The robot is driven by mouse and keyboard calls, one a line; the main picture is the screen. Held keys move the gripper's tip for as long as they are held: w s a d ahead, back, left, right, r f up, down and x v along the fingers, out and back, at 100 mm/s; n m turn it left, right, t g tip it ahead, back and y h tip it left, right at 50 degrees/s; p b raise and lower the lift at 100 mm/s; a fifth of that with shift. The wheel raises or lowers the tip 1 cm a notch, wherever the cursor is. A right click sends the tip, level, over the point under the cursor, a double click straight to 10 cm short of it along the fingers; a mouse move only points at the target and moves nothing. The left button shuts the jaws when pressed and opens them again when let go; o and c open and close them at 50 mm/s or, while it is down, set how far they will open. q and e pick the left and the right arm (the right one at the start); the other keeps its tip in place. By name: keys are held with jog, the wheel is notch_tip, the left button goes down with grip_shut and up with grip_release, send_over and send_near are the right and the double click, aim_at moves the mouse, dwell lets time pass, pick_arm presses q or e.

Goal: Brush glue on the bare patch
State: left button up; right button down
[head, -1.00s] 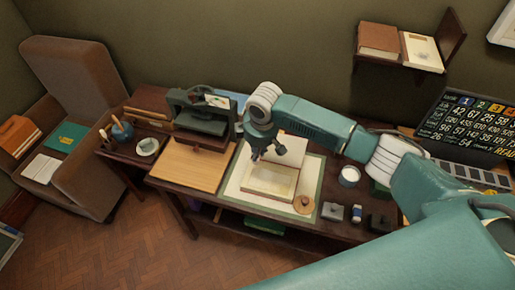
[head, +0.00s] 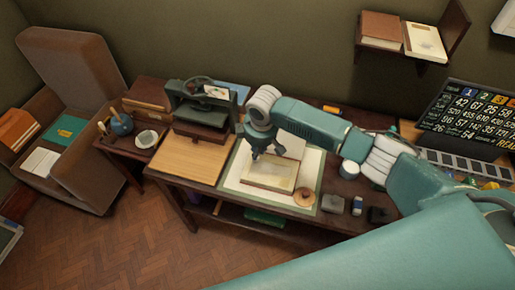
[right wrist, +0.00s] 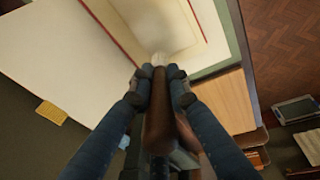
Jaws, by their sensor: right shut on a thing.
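An open book (head: 262,178) lies on a pale sheet over a green mat (head: 311,205) on the desk. Its page also shows in the right wrist view (right wrist: 118,22), with a red edge line and a blurred pale grey patch (right wrist: 175,28). My right gripper (head: 262,153) is above the book's back left part, shut on a brush with a brown handle (right wrist: 158,125). The brush's pale tip (right wrist: 160,59) is over the page at the pale patch; I cannot tell whether it touches. My left gripper is not in view.
A wooden board (head: 187,160) and a dark press (head: 205,108) stand left of the mat. A round tan object (head: 304,197), a grey block (head: 332,204) and a small blue-white item (head: 357,206) lie to the right. A white-topped jar (head: 349,169) is partly behind my arm.

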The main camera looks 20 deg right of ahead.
jog(key=shift+f+b, duration=0.45)
jog(key=shift+f, duration=0.3)
dwell(0.5)
jog(key=c, duration=2.2)
grip_release()
grip_shut()
jog(key=shift+s+d+p, duration=0.2)
jog(key=shift+d+p, duration=0.15)
jog(key=shift+p, duration=0.05)
jog(key=shift+s+d+p, duration=0.8)
jog(key=shift+d+p, duration=0.3)
jog(key=shift+s+d, duration=0.15)
jog(key=shift+d, duration=0.05)
jog(key=shift+f, duration=0.1)
jog(key=shift+s+d, duration=0.1)
jog(key=shift+d, duration=0.05)
